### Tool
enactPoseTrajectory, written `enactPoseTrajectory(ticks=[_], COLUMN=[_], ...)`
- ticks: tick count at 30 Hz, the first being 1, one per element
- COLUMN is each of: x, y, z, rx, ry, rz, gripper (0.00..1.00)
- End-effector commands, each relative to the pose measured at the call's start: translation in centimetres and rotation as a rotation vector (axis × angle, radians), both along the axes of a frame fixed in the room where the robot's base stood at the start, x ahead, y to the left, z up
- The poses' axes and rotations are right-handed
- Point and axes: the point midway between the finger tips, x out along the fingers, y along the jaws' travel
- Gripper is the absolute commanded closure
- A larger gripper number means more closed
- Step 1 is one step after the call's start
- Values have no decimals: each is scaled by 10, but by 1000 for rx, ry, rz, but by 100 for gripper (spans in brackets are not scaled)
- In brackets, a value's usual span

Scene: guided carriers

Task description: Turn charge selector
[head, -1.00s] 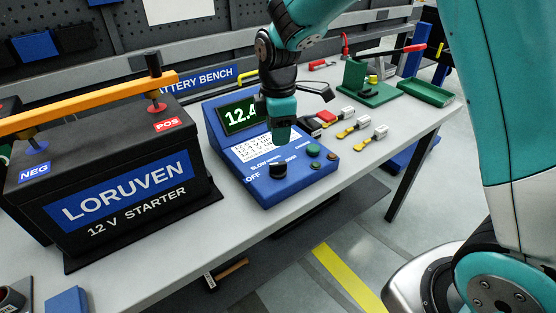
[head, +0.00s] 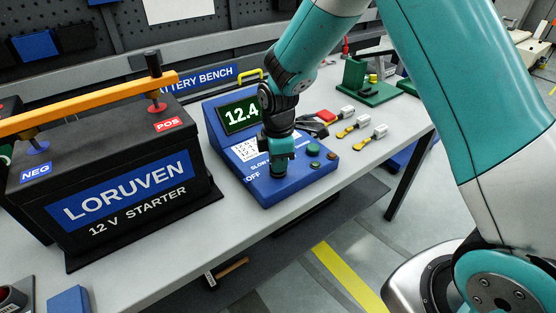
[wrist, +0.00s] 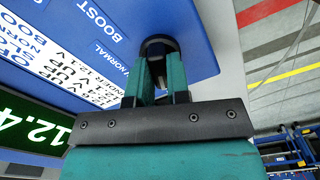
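The charger (head: 290,185) is a blue sloped box with a lit "12.4" display (head: 241,116), standing on the bench. Its black selector knob (wrist: 158,46) is on the front panel, among printed words such as BOOST and NORMAL. My gripper (head: 279,170) points down over the knob and hides most of it in the head view. In the wrist view my two teal fingers (wrist: 158,78) are apart, one on each side of the knob at their tips. I cannot tell whether they press on it. The knob's pointer direction is hidden.
A large black LORUVEN battery (head: 120,195) with an orange bar (head: 85,105) across its top stands left of the charger. A green button (head: 313,149) sits right of the knob. Several connectors (head: 360,130) and a green stand (head: 365,85) lie farther right.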

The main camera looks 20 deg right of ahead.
Motion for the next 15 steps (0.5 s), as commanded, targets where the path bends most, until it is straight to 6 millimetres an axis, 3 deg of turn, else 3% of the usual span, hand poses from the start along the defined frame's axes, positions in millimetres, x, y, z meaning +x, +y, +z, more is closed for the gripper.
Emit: enactPoseTrajectory(ticks=[2,15], x=[0,0], y=[0,0], z=[0,1], rx=[0,0], ry=[1,2], rz=[0,-77], gripper=[100,100])
